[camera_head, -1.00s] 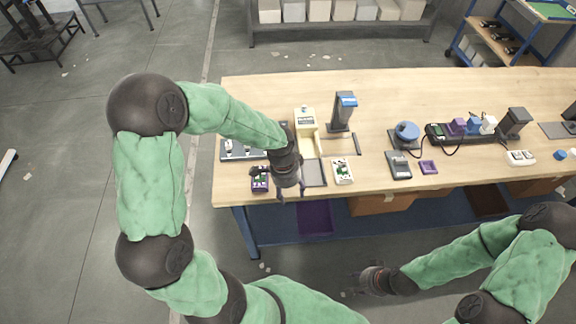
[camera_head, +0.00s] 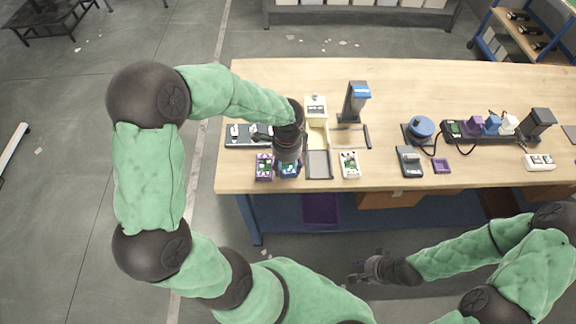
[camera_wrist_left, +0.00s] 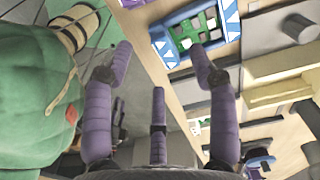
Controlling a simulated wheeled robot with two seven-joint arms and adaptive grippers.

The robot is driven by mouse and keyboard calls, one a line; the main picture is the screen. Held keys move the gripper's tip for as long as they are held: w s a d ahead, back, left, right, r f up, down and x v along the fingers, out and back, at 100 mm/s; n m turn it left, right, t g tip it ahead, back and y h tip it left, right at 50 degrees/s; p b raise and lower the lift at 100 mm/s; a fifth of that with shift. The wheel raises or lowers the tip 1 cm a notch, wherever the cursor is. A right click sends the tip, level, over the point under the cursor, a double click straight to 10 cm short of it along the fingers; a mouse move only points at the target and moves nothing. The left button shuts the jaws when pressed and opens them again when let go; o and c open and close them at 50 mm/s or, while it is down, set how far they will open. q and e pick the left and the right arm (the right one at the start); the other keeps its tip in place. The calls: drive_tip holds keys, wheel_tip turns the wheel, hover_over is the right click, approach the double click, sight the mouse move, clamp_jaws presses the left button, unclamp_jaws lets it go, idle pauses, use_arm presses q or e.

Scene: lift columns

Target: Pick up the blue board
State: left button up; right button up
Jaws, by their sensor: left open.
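The blue board (camera_head: 289,169) lies near the front left edge of the workbench, partly hidden under my left wrist in the head view. In the left wrist view, the blue board (camera_wrist_left: 196,28) shows at the top, with a green circuit area and white triangle marks. In the head view, my left gripper (camera_head: 288,158) is over the board. My right gripper (camera_head: 366,269) is low in front of the bench, away from the boards.
A purple board (camera_head: 264,168) lies close left of the blue one. A grey-lidded tray (camera_head: 319,165) and a white board (camera_head: 349,165) lie to the right. A dark upright stand (camera_head: 355,103) is behind them. The bench's (camera_head: 420,80) back area is clear.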

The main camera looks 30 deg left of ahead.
sight(288, 172)
use_arm(q)
wheel_tip(288, 172, down, 5)
drive_tip(key=shift+d+b, duration=0.1)
drive_tip(key=shift+b, duration=0.7)
drive_tip(key=c, duration=1.2)
drive_tip(key=shift+o, duration=0.2)
drive_tip(key=shift+r, duration=0.1)
